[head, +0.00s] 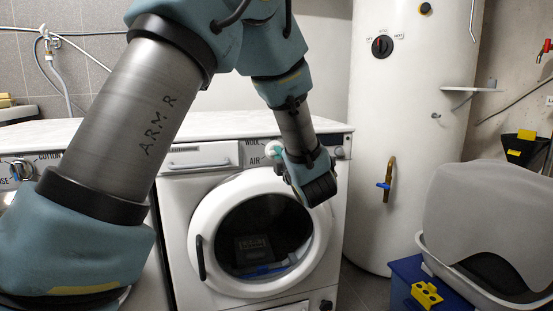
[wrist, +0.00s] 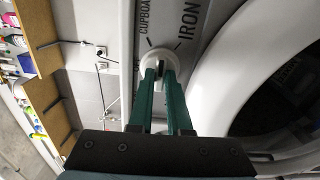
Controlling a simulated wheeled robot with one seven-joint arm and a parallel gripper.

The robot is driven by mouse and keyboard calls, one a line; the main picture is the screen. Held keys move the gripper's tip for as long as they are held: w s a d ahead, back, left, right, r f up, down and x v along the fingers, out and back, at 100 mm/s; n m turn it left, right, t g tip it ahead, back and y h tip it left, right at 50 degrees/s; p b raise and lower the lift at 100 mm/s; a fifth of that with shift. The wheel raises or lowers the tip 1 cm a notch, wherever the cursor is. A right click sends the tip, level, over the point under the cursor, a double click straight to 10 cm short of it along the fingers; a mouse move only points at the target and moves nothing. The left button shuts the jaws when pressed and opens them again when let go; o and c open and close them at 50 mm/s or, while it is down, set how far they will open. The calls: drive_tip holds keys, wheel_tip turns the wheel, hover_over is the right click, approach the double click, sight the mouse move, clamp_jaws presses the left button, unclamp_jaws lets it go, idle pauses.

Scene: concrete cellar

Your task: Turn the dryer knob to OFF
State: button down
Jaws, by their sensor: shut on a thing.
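The white dryer (head: 175,215) stands in the middle of the head view, its round door closed. Its dryer knob (head: 273,148) is on the front panel above the door, with WOOL and AIR printed to its left. My gripper (head: 281,160) reaches it from the front and partly hides it. In the wrist view the green fingers of my gripper (wrist: 158,76) are shut on the pale round knob (wrist: 160,55). CUPBOARD and IRON are printed near it there.
A washing machine (head: 22,171) with its own knob is at the left. A tall white boiler (head: 400,130) stands right of the dryer. A grey litter box (head: 485,215) and a blue crate (head: 405,280) sit on the floor at right.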

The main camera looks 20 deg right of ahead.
drive_tip(key=shift+f+n+b, duration=0.2)
drive_tip(key=shift+n+b, duration=1)
drive_tip(key=shift+b, duration=0.9)
drive_tip(key=shift+r, duration=0.1)
drive_tip(key=shift+n+b, duration=0.4)
drive_tip(key=shift+b, duration=0.5)
drive_tip(key=shift+n+b, duration=1.5)
drive_tip(key=shift+b, duration=1.35)
drive_tip(key=shift+n+b, duration=0.5)
drive_tip(key=shift+b, duration=0.2)
drive_tip(key=shift+n+b, duration=0.8)
drive_tip(key=shift+b, duration=0.8)
drive_tip(key=shift+n+b, duration=1)
drive_tip(key=shift+b, duration=0.9)
drive_tip(key=shift+n+b, duration=0.5)
drive_tip(key=shift+b, duration=0.15)
